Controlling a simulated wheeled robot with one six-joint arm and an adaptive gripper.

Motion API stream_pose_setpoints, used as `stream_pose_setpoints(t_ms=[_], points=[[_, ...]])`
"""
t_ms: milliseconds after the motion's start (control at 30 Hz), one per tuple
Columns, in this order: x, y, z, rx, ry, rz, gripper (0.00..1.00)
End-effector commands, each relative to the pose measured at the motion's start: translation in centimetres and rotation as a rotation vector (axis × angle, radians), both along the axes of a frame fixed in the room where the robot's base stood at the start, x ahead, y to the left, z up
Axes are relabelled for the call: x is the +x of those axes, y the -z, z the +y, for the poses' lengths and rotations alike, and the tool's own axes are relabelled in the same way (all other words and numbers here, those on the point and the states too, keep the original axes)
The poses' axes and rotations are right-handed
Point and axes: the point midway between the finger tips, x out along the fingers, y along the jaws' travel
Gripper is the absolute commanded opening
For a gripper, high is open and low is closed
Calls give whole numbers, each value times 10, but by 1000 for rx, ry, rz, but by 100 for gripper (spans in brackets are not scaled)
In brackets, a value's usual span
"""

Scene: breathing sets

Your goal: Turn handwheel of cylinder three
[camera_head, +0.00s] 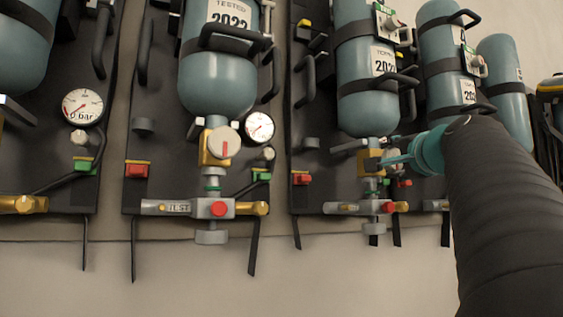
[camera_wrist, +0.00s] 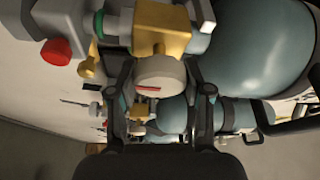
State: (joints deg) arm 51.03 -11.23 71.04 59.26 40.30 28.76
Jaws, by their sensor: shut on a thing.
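The third cylinder from the left (camera_head: 368,99) is teal and hangs neck-down on a black backplate. A brass valve block (camera_head: 370,161) sits under it. My gripper (camera_head: 385,160) reaches this valve from the right and largely hides its handwheel in the head view. In the wrist view the round grey-white handwheel (camera_wrist: 160,83), with a red line on its face, sits between the two dark fingers of my gripper (camera_wrist: 160,74). The fingers are shut on it from both sides. The brass block (camera_wrist: 160,30) is just behind it.
The second cylinder (camera_head: 219,83) has a free grey handwheel (camera_head: 222,142) with a red mark and a gauge (camera_head: 260,127). The first set, with its gauge (camera_head: 82,107), is at the left. Further cylinders (camera_head: 443,57) stand close at the right. Below the sets is bare pale surface (camera_head: 330,280).

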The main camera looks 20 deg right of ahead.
Motion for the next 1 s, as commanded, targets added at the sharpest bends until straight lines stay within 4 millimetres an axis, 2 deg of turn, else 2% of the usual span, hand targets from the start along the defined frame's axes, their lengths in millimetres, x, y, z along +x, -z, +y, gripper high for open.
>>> stream_pose_setpoints(t_ms=[267,300,400,767,1000], points=[[0,1,0,2,-1,1,15],[0,1,0,2,-2,1,55],[0,1,0,1,-1,1,75],[-3,0,1,0,0,0,75],[-34,3,9,-1,4,-1,75]])
